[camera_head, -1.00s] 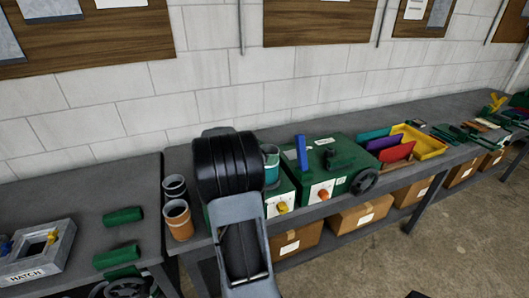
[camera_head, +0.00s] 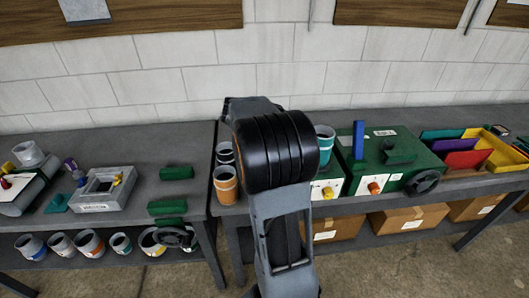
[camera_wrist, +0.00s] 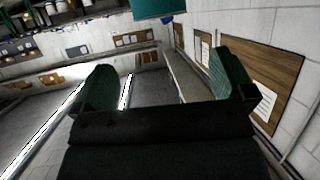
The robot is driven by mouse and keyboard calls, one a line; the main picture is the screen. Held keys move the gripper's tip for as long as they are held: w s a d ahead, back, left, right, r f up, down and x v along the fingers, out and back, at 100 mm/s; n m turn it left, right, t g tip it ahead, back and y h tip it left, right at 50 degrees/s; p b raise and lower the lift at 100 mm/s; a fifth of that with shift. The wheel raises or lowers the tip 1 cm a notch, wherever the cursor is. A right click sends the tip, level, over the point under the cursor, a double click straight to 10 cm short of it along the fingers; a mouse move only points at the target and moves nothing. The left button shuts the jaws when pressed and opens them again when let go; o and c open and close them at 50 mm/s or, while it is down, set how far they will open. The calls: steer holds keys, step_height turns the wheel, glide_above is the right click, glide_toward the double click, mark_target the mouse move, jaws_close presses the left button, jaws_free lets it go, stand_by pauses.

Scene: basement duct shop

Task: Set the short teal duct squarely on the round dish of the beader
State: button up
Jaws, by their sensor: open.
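A short duct with a teal band (camera_head: 324,140) stands upright, apparently on the green beader (camera_head: 330,180) with the yellow knob, in the head view. My arm covers part of the duct and beader. The round dish cannot be made out, so I cannot tell whether the duct sits squarely. In the wrist view my gripper (camera_wrist: 163,78) has its two green-padded fingers wide apart with nothing between them. A teal surface (camera_wrist: 157,9), perhaps the duct, shows at the top edge, beyond the fingers. The fingers are hidden behind my arm in the head view.
An orange-banded duct (camera_head: 226,185) stands left of my arm, with another behind it. A green machine (camera_head: 385,155) with a blue lever (camera_head: 358,140) is to the right. Several ducts, one teal-banded (camera_head: 121,243), sit on the left bench's lower shelf. A hatch frame (camera_head: 103,188) lies above.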

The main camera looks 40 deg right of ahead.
steer(key=w+a+r+n+t, duration=1)
steer(key=w+t, duration=0.3)
steer(key=t, duration=0.4)
steer(key=a+f+n+t+y, duration=0.3)
steer(key=a+n+y, duration=0.45)
steer(key=a, duration=0.65)
steer(key=s+a+f+n+g+y, duration=0.35)
steer(key=s+a+f+y, duration=0.3)
steer(key=a, duration=0.25)
steer(key=s+f+n+g+h, duration=0.2)
steer(key=s+f+g, duration=0.4)
steer(key=s, duration=0.7)
steer(key=shift+a+f, duration=0.2)
steer(key=shift+f, duration=0.1)
